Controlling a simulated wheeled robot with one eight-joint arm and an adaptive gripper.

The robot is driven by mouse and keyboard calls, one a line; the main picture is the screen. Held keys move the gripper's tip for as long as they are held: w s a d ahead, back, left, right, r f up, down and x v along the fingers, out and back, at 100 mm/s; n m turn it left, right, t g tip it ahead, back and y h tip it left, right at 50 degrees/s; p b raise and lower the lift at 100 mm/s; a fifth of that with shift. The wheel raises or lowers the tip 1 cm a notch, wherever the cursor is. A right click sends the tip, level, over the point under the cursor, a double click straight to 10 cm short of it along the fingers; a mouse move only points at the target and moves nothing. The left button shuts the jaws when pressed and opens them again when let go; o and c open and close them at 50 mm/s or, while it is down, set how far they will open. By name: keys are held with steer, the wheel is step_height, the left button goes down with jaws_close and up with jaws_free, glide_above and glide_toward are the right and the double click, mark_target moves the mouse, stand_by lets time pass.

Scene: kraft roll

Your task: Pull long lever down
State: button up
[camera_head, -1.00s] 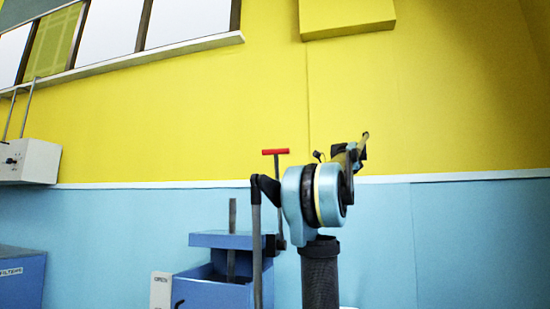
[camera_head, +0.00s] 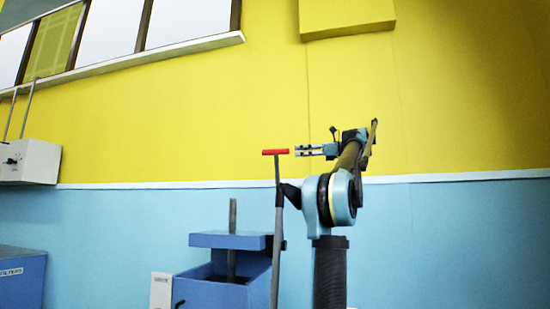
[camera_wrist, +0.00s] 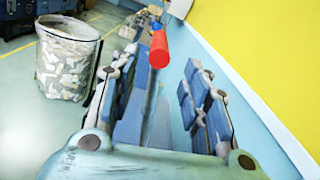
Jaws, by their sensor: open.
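The long lever is a thin upright rod with a red crossbar handle (camera_head: 275,152) on top, standing by the blue machine (camera_head: 228,268). My gripper (camera_head: 298,150) is raised at about the height of that handle, just right of it in the head view, with its fingers pointing left. In the wrist view the red handle (camera_wrist: 159,48) shows ahead, framed by the two spread fingers of my gripper (camera_wrist: 160,78). The fingers are open and empty. I cannot tell exactly how far the handle lies beyond the fingertips. The lever's lower end is hidden.
A mesh bin full of paper scraps (camera_wrist: 67,62) stands on the floor at left in the wrist view. A white wall box (camera_head: 28,161) and a blue cabinet (camera_head: 20,278) are at far left. A yellow and blue wall (camera_head: 450,220) is behind.

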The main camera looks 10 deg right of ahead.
mark_target(278, 153)
steer(key=x, duration=1.2)
steer(key=shift+d, duration=0.1)
steer(key=shift+c, duration=0.3)
jaws_close()
